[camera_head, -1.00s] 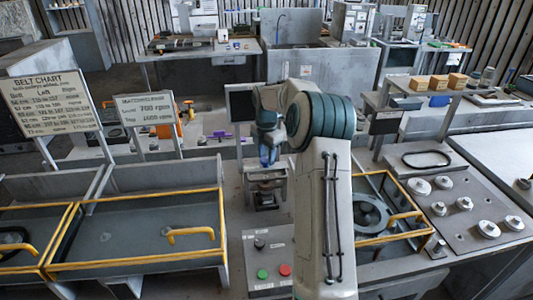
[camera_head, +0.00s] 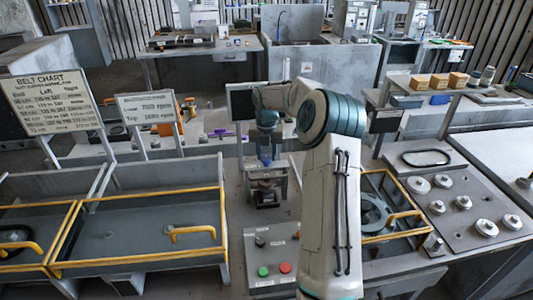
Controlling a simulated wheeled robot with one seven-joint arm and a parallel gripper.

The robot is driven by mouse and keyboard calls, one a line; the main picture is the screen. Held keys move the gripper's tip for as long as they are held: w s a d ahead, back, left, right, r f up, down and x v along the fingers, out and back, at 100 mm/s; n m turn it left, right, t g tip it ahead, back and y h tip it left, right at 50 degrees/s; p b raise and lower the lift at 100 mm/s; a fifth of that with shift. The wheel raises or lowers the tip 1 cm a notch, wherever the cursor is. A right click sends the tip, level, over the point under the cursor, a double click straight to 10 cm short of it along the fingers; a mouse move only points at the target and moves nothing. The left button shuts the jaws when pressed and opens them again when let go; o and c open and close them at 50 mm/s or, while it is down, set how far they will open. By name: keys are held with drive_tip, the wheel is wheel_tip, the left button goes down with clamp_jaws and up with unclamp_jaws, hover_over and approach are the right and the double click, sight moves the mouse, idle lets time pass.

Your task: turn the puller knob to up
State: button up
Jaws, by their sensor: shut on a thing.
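The puller (camera_head: 267,188), a small grey frame with a dark top piece, stands behind the control panel at the picture's middle. My gripper (camera_head: 266,161) points down directly over it, its blue fingertips at the puller's top. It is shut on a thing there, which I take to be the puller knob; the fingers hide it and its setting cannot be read. A separate dark knob (camera_head: 259,240) on the panel below is untouched.
The control panel (camera_head: 270,262) carries a green and a red button. Yellow-railed bays (camera_head: 140,235) lie left; a railed housing (camera_head: 385,205) is right, beside a plate with several round pulleys. My own arm blocks the centre right.

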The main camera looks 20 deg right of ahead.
sight(266, 157)
idle(0.4)
drive_tip(key=o, duration=1)
drive_tip(key=shift+r, duration=0.1)
wheel_tip(266, 157, up, 14)
drive_tip(key=b, duration=0.2)
drive_tip(key=shift+a, duration=0.1)
